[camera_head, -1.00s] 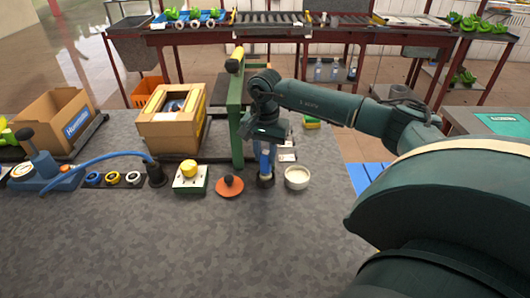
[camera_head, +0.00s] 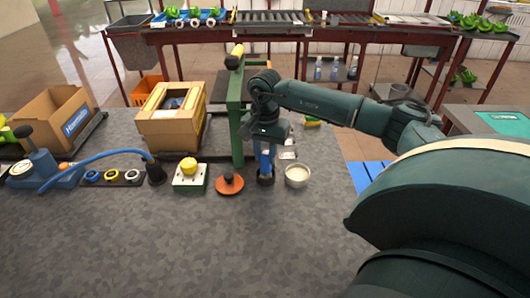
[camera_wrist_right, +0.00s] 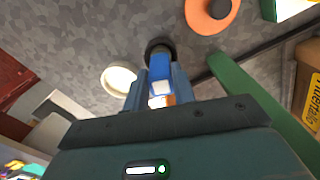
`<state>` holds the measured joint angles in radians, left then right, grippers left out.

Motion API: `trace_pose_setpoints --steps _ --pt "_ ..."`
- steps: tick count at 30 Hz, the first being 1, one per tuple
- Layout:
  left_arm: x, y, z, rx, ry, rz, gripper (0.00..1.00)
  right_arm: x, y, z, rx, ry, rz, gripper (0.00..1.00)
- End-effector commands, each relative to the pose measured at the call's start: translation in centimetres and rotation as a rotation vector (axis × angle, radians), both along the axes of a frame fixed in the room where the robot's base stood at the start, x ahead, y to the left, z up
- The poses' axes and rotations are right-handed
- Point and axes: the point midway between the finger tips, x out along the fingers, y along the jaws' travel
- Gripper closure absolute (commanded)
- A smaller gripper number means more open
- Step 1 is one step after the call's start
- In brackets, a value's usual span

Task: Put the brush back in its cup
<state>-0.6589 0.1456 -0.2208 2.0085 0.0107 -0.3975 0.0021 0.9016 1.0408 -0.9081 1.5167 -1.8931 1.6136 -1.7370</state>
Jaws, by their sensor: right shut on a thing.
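My right gripper (camera_head: 265,146) points down over the far part of the grey table and is shut on the blue brush (camera_head: 265,162). In the right wrist view the blue brush (camera_wrist_right: 160,70) shows between the fingers (camera_wrist_right: 162,95), with a pale end toward the gripper. A small dark round cup (camera_head: 265,180) stands directly below; its dark rim (camera_wrist_right: 157,45) shows around the brush's far end in the right wrist view. The brush's lower end looks to be at or inside the rim; how deep is hidden. My left gripper is not in view.
A white bowl (camera_head: 297,175) stands close right of the cup, and an orange disc with a dark knob (camera_head: 229,184) close left. A green post (camera_head: 236,115) rises just behind left. A box with a yellow button (camera_head: 189,177) is further left. The front table is clear.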

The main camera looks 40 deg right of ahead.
Motion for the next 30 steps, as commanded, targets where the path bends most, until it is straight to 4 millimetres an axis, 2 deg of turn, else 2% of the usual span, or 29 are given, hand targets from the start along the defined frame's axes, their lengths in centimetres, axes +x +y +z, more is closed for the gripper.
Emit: trace_pose_setpoints --steps 12,13,21,26,30 --pt "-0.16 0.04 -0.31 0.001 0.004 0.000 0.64 0.00 0.01 -0.27 0.000 0.000 0.000 0.97" --pt "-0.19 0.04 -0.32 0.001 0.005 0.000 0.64 0.00 0.01 -0.26 0.000 0.000 0.000 0.73" --pt "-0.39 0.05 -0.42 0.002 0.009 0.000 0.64 0.00 0.01 -0.25 0.000 0.000 0.000 0.50" --pt "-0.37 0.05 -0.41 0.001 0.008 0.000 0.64 0.00 0.01 -0.24 0.000 0.000 0.000 0.49" --pt "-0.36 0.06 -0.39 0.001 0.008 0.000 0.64 0.00 0.01 -0.26 0.000 0.000 0.000 0.39"
